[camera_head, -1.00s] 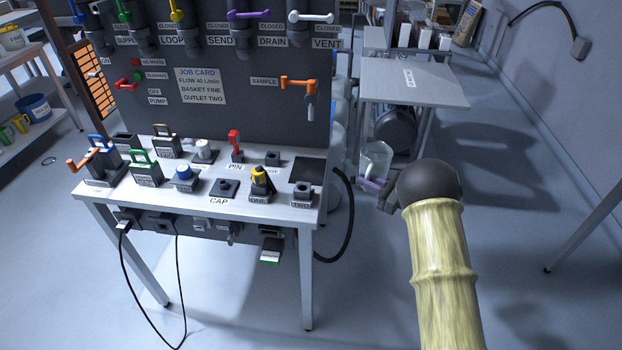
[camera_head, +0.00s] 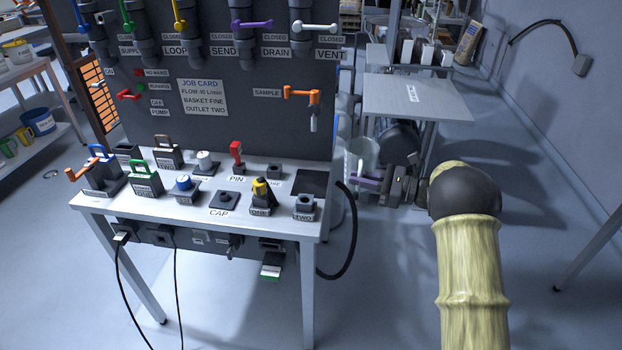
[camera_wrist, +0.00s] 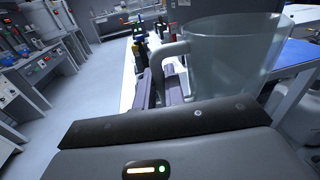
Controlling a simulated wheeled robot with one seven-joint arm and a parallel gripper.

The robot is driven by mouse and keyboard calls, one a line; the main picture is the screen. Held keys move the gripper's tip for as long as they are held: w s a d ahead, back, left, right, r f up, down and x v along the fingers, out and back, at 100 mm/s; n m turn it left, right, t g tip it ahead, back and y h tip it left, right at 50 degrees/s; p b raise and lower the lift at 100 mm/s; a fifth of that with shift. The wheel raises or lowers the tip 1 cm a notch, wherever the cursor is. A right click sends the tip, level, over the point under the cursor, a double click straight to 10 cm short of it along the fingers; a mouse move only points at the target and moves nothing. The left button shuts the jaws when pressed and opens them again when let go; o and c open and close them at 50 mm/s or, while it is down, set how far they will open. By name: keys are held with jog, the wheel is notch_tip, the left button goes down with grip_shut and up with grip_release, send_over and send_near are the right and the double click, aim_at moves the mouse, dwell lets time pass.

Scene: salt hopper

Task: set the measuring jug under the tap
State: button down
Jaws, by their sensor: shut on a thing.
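The measuring jug (camera_head: 363,152) is clear and see-through, held off the right end of the bench. It fills the upper right of the wrist view (camera_wrist: 232,55), looking roughly upright. My gripper (camera_head: 368,182) is shut on the jug's handle (camera_wrist: 168,62), with a finger on each side. The orange sample tap (camera_head: 300,94) is on the dark panel, its pale spout (camera_head: 313,123) pointing down. The jug is to the right of the spout and lower in the picture. A dark square pad (camera_head: 313,181) on the bench top lies below the spout and is empty.
The bench (camera_head: 210,228) carries several small fittings, among them a yellow and black one (camera_head: 262,195) and block TWO (camera_head: 304,206). A black hose (camera_head: 350,240) loops off its right end. A grey side table (camera_head: 415,100) stands behind the jug.

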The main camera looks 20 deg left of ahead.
jog(key=a+p, duration=0.1)
jog(key=a, duration=1.1)
jog(key=shift+s+a, duration=0.2)
jog(key=shift+s, duration=0.05)
jog(key=f, duration=0.1)
jog(key=a+f, duration=0.1)
jog(key=shift+a+f+p, duration=0.15)
jog(key=shift+f+p, duration=0.15)
jog(key=shift+f, duration=0.4)
jog(key=shift+f, duration=0.2)
jog(key=c, duration=1.5)
grip_release()
jog(key=shift+r, duration=0.2)
